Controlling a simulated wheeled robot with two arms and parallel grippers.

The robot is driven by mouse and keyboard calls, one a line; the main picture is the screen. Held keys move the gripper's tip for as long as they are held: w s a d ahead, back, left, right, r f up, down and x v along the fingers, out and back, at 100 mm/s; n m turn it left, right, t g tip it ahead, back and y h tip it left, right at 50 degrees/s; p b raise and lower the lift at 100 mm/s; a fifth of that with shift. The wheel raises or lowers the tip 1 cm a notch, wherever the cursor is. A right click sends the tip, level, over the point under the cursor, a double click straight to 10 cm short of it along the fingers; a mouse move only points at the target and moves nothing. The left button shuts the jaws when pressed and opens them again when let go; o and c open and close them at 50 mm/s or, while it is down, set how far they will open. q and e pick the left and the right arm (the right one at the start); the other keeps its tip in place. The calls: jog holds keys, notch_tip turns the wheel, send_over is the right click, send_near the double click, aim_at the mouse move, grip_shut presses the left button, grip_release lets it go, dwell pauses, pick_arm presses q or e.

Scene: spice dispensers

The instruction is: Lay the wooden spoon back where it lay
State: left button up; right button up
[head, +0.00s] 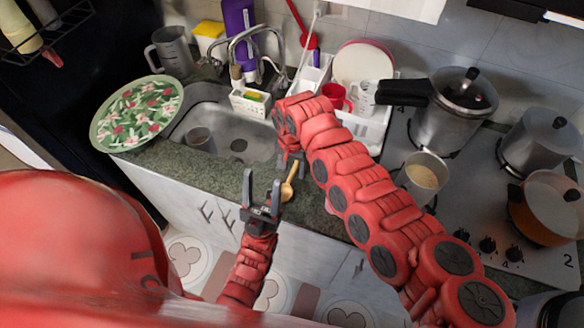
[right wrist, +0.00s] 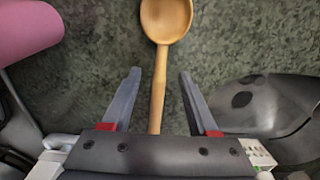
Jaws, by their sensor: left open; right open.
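The wooden spoon (head: 287,192) lies on the dark green stone counter (head: 225,181), in front of the sink. In the right wrist view, the spoon's bowl (right wrist: 166,19) is at the top and its handle runs down between my right fingers. My right gripper (right wrist: 160,73) is open around the handle, with a gap on both sides. In the head view my right gripper (head: 291,160) points down over the handle end, partly hidden by my arm. My left gripper (head: 262,178) is open and empty, just left of the spoon near the counter's front edge.
A floral plate (head: 137,114) is at left. A stove (head: 480,205) with pots and a grain-filled cup (head: 423,177) is at right. A pink object (right wrist: 26,30) shows in the right wrist view.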

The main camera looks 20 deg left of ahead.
jog(key=shift+r+b, duration=0.3)
jog(key=shift+r, duration=0.2)
notch_tip(320, 180, up, 7)
jog(key=b, duration=0.2)
jog(key=shift+w+a+b, duration=0.1)
jog(key=shift+b, duration=0.3)
notch_tip(320, 180, up, 9)
jog(key=shift+r+b, duration=0.2)
jog(key=shift+b, duration=0.2)
